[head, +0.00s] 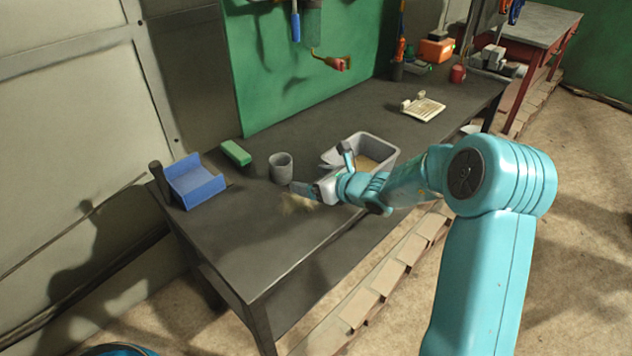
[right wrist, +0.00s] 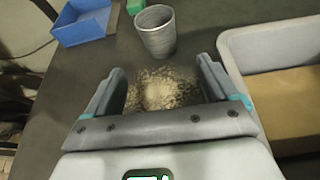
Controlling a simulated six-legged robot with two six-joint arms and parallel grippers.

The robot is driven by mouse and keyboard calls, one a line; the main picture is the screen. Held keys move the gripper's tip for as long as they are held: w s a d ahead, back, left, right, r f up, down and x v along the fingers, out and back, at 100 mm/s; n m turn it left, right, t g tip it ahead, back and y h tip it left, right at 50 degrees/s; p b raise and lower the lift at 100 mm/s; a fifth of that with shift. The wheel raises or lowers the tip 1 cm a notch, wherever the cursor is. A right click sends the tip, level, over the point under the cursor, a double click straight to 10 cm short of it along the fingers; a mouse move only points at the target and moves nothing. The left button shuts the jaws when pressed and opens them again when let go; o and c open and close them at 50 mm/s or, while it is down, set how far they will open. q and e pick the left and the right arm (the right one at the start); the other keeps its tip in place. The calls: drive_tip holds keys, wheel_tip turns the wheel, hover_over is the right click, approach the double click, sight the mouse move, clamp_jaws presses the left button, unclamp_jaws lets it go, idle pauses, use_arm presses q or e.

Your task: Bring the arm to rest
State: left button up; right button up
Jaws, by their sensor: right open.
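My right arm reaches in from the right in the head view, and its gripper (head: 312,178) is over the dark workbench (head: 285,240). In the right wrist view the gripper (right wrist: 160,68) shows two fingers spread wide apart, with nothing between them but the view of the bench. A small pale, grainy patch (right wrist: 160,92) lies on the bench below the fingers. It also shows in the head view (head: 297,203). My left gripper is not in view.
A grey cup (head: 281,168) and a grey bin (head: 384,146) with tan contents stand close to the gripper. A blue tray (head: 193,182) and green block (head: 236,153) are further left. The bench's front edge is clear.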

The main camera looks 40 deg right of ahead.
drive_tip(key=shift+v, duration=0.8)
drive_tip(key=shift+w, duration=0.1)
drive_tip(key=shift+f, duration=0.1)
